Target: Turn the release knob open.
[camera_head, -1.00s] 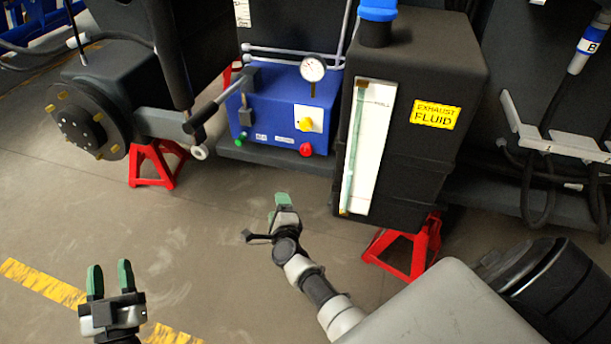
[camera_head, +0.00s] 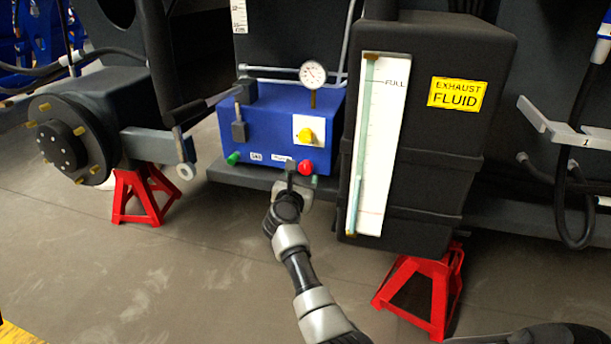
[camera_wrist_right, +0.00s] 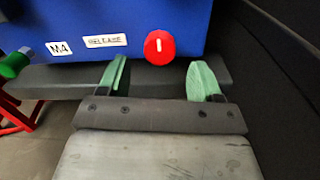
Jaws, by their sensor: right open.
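The red release knob (camera_head: 305,167) sits low on the front of the blue box (camera_head: 262,124). In the right wrist view the knob (camera_wrist_right: 159,47) is a round dial with an upright white mark, next to a "RELEASE" label (camera_wrist_right: 105,41). My right gripper (camera_head: 301,180) is at the lower front edge of the box, just under the knob. In the right wrist view its green fingers (camera_wrist_right: 160,80) are open and empty, with the knob above and between their tips, not gripped. My left gripper is out of view.
The black exhaust fluid tank (camera_head: 430,130) stands close on the right, on a red stand (camera_head: 425,290). A yellow knob (camera_head: 305,135), a gauge (camera_head: 313,74) and a green knob (camera_head: 233,158) are on the blue box.

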